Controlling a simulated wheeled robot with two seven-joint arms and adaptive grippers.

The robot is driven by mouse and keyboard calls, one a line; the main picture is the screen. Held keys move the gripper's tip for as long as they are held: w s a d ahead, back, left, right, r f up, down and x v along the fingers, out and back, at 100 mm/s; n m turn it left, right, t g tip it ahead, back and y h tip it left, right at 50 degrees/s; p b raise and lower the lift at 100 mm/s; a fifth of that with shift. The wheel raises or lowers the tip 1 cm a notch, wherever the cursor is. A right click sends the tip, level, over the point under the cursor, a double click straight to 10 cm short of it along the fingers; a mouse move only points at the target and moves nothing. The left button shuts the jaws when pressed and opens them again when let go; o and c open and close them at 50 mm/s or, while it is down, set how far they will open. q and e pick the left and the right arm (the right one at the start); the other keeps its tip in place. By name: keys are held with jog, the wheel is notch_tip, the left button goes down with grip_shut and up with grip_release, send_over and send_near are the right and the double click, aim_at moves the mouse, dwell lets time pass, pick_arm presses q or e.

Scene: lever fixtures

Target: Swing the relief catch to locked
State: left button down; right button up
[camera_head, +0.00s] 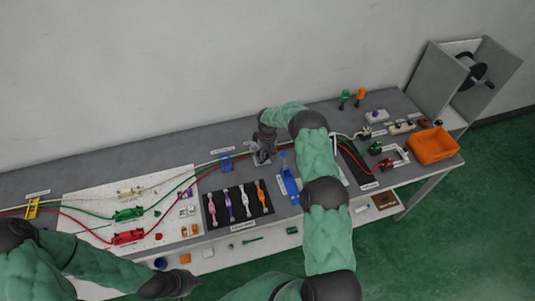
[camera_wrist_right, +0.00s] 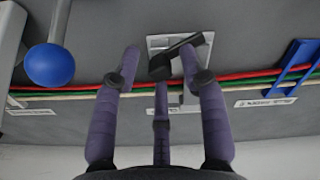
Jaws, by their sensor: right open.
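A small fixture with a black lever (camera_wrist_right: 178,54) on a light grey plate (camera_wrist_right: 158,42) shows in the right wrist view, likely the relief catch; its label is unreadable. The lever lies slanted, its free end up and to the right. My right gripper (camera_wrist_right: 160,68) is open, its purple fingers on either side of the lever; I cannot tell whether they touch it. In the head view, my right gripper (camera_head: 263,156) hides most of this fixture. My left gripper (camera_head: 188,284) is low at the bench's front edge, away from the fixture; its jaws are unclear.
A blue lever with a ball knob (camera_wrist_right: 49,66) stands beside the right gripper, also in the head view (camera_head: 290,184). Red, green and white cables (camera_wrist_right: 85,90) run past the fixture. A blue cable clip (camera_wrist_right: 293,66) is on the other side. An orange bin (camera_head: 433,146) sits far right.

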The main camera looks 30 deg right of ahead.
grip_shut()
jog(key=m+b, duration=0.2)
jog(key=b, duration=0.1)
jog(key=shift+f+m, duration=0.1)
jog(key=shift+m, duration=0.2)
jog(key=shift+m+b, duration=1.25)
jog(key=shift+m, duration=0.15)
grip_release()
